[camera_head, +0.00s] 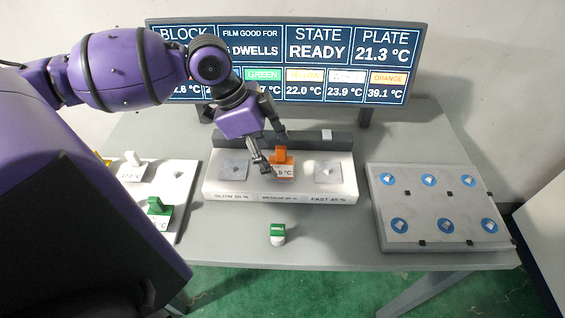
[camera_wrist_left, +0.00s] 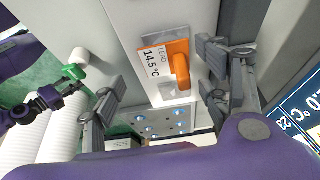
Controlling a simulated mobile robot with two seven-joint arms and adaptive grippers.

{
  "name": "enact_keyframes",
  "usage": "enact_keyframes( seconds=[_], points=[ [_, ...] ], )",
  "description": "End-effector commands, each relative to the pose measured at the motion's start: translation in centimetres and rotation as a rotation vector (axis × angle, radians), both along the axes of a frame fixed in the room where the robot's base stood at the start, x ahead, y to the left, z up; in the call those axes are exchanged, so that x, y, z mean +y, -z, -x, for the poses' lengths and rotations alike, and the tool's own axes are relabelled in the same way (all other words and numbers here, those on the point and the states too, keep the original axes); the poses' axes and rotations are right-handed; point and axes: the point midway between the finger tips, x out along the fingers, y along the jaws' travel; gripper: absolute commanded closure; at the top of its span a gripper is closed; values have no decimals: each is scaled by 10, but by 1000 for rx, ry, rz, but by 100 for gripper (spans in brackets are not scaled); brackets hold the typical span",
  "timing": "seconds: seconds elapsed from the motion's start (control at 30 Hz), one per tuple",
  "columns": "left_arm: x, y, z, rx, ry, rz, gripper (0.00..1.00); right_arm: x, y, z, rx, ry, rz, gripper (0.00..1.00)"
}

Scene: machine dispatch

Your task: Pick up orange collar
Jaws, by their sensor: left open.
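The orange collar (camera_head: 281,157) stands upright on the middle pad of the white three-pad block (camera_head: 336,196) and carries a white temperature tag. In the left wrist view the orange collar (camera_wrist_left: 181,68) shows beside a tag reading LEAD 14.5 °C. My left gripper (camera_head: 273,150) is open at the collar, one finger on its near left and the other behind it. In the wrist view the left gripper's fingers (camera_wrist_left: 160,88) are spread on either side of the collar, with visible gaps. My right gripper (camera_wrist_left: 68,88) shows small in the wrist view; its jaw state is unclear.
A green-topped white piece (camera_head: 278,233) stands in front of the block. A white tray (camera_head: 178,178) with tagged collars, one green (camera_head: 158,206), lies left. A grey plate (camera_head: 446,232) with several blue round spots lies right. The display screen (camera_head: 320,60) stands behind.

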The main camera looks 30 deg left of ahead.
Motion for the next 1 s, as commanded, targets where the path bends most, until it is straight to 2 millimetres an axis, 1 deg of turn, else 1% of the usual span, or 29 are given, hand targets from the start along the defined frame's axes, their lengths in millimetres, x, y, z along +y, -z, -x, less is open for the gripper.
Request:
enact_keyframes(
  seconds=[0.03,0.1,0.2,0.4,0.53,0.87,0.9,1.0],
  points=[
    [-5,10,-4,4,0,5,31,0,4,3,7,1,1,60],
    [-9,19,-8,4,2,4,31,-1,5,3,6,1,2,60],
    [-12,30,-10,4,1,3,31,0,3,-2,-5,4,0,60],
    [-14,34,-12,0,0,0,31,4,-6,-20,-41,9,-8,60],
    [-14,34,-12,0,0,0,33,5,-6,-20,-41,11,-10,60],
    [-13,34,-11,0,0,0,76,2,1,-10,-19,9,-5,60],
    [-14,34,-12,-1,0,1,79,1,1,-9,-17,8,-4,60],
    [-13,34,-11,0,0,0,79,0,2,-8,-15,4,0,60]
  ],
)
